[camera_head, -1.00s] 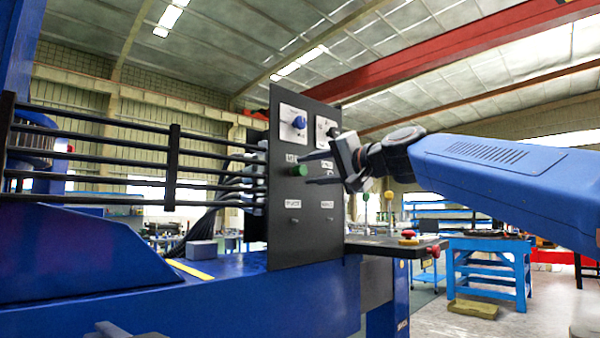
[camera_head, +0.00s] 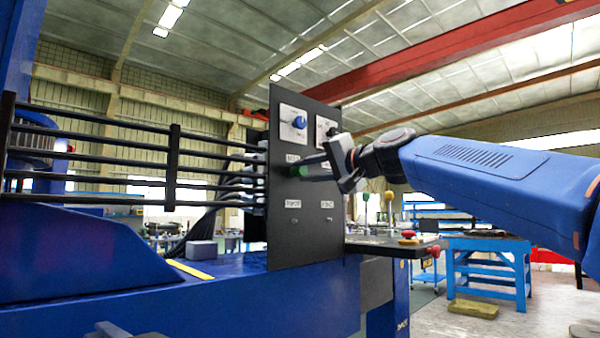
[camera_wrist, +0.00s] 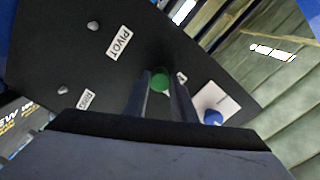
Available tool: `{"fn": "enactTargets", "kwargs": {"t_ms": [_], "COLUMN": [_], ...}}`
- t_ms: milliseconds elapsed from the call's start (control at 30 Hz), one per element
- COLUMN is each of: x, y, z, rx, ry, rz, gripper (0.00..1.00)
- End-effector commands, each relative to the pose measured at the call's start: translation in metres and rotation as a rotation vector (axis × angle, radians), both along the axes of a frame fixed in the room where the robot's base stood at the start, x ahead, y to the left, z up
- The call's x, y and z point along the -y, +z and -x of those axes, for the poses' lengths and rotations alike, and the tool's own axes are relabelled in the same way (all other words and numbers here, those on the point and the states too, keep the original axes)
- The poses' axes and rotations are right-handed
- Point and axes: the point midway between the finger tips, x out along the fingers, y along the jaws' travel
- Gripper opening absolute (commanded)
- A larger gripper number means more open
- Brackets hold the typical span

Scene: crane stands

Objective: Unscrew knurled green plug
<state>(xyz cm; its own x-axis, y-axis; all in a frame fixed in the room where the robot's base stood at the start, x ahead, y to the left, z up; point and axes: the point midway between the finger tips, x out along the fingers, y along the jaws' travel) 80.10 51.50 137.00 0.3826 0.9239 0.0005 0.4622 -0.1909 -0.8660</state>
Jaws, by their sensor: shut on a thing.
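The green plug (camera_head: 303,171) sits on the black upright panel (camera_head: 290,235), in its middle left part, under a small white label. My gripper (camera_head: 311,170) reaches in from the right, and its fingers lie around the plug and partly hide it in the head view. In the wrist view the plug (camera_wrist: 160,80) shows as a round green head between the two fingertips (camera_wrist: 160,84), close to the panel face. The gripper is shut on the plug. The knurling is too small to make out.
A blue knob (camera_head: 299,122) on a white plate is above the plug; a second plate with a dark knob is to its right. Small metal studs and labels are lower on the panel. A red button (camera_head: 408,235) stands on a dark ledge at the right.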

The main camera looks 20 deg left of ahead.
Motion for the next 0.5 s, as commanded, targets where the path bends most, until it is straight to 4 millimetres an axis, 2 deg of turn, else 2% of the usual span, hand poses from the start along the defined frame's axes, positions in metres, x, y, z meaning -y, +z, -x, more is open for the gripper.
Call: {"fn": "enactTargets", "kwargs": {"t_ms": [267, 500], "x": [0.0006, 0.0008], "y": [-0.0004, -0.0006], "z": [0.0001, 0.0002], "rx": [0.029, 0.239], "ry": [0.0, 0.0], "rz": [0.014, 0.1], "gripper": [0.0, 0.0]}}
